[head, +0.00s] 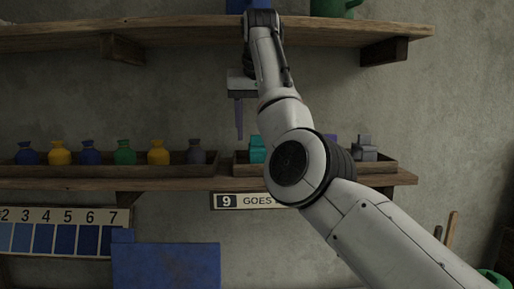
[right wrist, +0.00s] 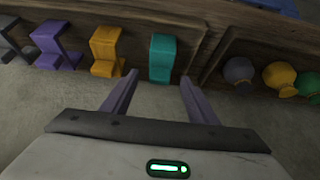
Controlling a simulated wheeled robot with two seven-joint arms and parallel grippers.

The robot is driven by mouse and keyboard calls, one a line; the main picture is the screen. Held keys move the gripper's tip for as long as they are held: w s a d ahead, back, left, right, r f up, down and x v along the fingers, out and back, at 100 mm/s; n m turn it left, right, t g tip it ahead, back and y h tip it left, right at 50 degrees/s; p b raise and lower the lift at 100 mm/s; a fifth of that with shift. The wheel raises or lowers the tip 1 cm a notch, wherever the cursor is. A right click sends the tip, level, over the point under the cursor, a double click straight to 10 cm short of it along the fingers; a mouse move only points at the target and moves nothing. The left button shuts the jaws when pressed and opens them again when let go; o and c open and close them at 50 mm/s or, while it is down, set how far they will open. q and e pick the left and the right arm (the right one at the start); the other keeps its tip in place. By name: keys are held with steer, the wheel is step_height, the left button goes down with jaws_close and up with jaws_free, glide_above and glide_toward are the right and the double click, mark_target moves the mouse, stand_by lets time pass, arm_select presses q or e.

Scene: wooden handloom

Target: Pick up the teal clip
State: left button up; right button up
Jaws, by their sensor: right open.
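The teal clip (head: 257,149) stands in a wooden tray on the lower shelf, partly covered by my right arm in the head view. In the right wrist view the teal clip (right wrist: 163,57) is upright, beyond and roughly between my fingertips. My right gripper (head: 239,137) points down, above and a little left of the clip in the head view. Its two purple fingers (right wrist: 160,82) are apart, with nothing between them in the right wrist view. My left gripper is not in view.
Beside the teal clip stand orange (right wrist: 105,50), purple (right wrist: 54,46) and dark grey (right wrist: 14,40) clips. A number strip (head: 65,217) hangs below.

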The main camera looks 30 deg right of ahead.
mark_target(257, 139)
steer(key=x, duration=0.3)
steer(key=shift+f, duration=0.15)
steer(key=c, duration=1.1)
steer(key=shift+c, duration=0.2)
